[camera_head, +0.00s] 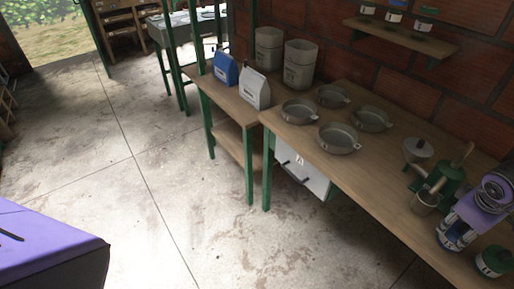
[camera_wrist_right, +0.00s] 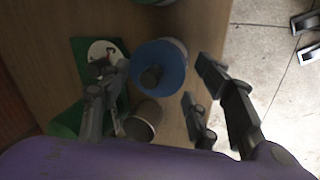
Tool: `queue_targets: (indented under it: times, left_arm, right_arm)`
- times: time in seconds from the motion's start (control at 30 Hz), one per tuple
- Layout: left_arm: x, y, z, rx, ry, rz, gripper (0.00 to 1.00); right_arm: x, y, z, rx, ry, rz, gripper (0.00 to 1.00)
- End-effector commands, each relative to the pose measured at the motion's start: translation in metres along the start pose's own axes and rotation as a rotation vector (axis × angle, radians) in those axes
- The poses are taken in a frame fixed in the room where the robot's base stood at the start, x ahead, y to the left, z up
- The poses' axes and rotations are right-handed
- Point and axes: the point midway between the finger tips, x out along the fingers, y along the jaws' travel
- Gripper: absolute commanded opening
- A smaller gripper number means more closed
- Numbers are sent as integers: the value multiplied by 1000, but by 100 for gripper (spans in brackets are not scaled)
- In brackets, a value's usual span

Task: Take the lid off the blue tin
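The blue tin (camera_head: 451,238) stands on the wooden worktop at the lower right, partly hidden by my right gripper (camera_head: 466,214). In the right wrist view its round blue lid (camera_wrist_right: 170,58) with a dark knob (camera_wrist_right: 151,77) is on the tin, with a little of the pale side showing. The right gripper (camera_wrist_right: 158,92) is open above the tin, its fingers spread to the left and right of the lid. Nothing is held between them; whether a finger touches the lid cannot be told. My left gripper is not in view.
A green-lidded tin (camera_head: 493,262) stands close to the blue tin. Several shallow pans (camera_head: 338,138) sit farther back on the worktop (camera_head: 375,195). Open floor (camera_head: 210,225) lies left.

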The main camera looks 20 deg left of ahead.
Motion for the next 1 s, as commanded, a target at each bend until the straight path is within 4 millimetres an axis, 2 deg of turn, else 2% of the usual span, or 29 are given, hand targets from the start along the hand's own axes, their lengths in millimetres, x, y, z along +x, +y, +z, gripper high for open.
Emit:
queue_targets:
  times: [0.03, 0.27, 0.67, 0.9, 1.0]
  left_arm:
    - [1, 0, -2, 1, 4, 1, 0]
    - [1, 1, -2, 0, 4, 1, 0]
    - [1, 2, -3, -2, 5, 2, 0]
    - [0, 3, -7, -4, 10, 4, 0]
    - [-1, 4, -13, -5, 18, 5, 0]
  right_arm:
    - [0, 0, 0, 0, 0, 0, 50]
    - [0, 0, 0, 1, 0, 0, 21]
    - [-5, 2, 0, 1, 0, 1, 21]
    - [-32, 11, 0, 2, 2, 2, 21]
    - [-52, 8, 12, 1, 1, 4, 21]
